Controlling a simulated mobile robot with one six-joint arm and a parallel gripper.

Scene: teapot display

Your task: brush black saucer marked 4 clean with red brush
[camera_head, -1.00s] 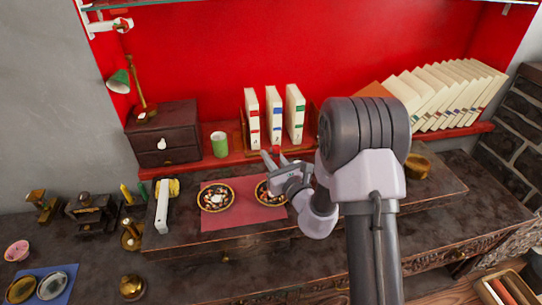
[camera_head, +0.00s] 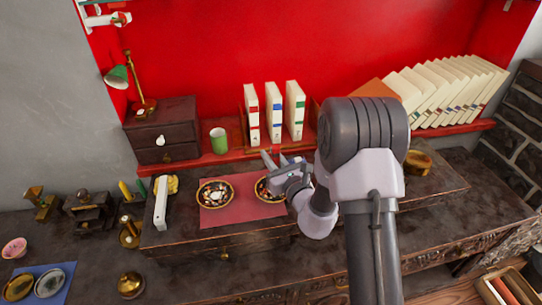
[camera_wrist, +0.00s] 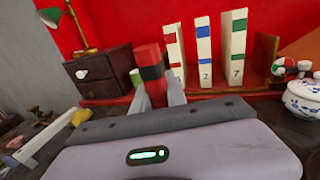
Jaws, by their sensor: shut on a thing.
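My gripper (camera_head: 274,164) is shut on the red brush, whose red handle with a black band (camera_wrist: 151,73) stands up between the fingers in the wrist view. Its bristles are hidden. Below and beside the gripper, a dark saucer with a gold rim (camera_head: 260,190) is partly covered by the gripper. A second dark saucer with a gold rim (camera_head: 215,194) lies uncovered to the left, with pale patches in it. Both are on a red mat (camera_head: 240,209). I cannot read a 4 on either one.
White binders (camera_head: 274,113), a green cup (camera_head: 218,140) and a dark drawer box (camera_head: 165,148) stand behind on the red shelf. A lidded blue-and-white pot (camera_wrist: 306,101) is at the right in the wrist view.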

